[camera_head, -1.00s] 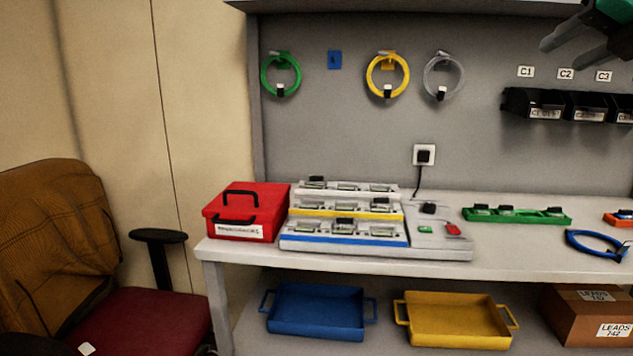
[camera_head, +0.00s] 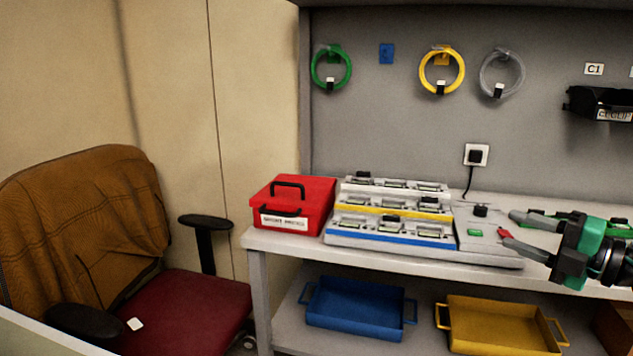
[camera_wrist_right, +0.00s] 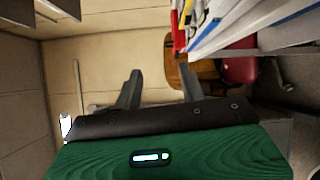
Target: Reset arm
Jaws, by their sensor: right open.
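My right gripper (camera_head: 508,228) comes in from the right edge, at the right end of the pump rack (camera_head: 488,258) on the bench. In the right wrist view the same open fingers (camera_wrist_right: 160,72) show, empty, with the wall and floor beyond. In the head view the fingers overlap the rack's grey right part; I cannot tell whether they touch it. My left gripper is in neither view.
A red box (camera_head: 317,207) stands left of the rack on the bench (camera_head: 290,244). Blue (camera_head: 360,311) and yellow (camera_head: 497,327) trays sit on the lower shelf. A chair (camera_head: 190,305) stands left. Coiled tubes, such as the yellow one (camera_head: 459,70), hang behind.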

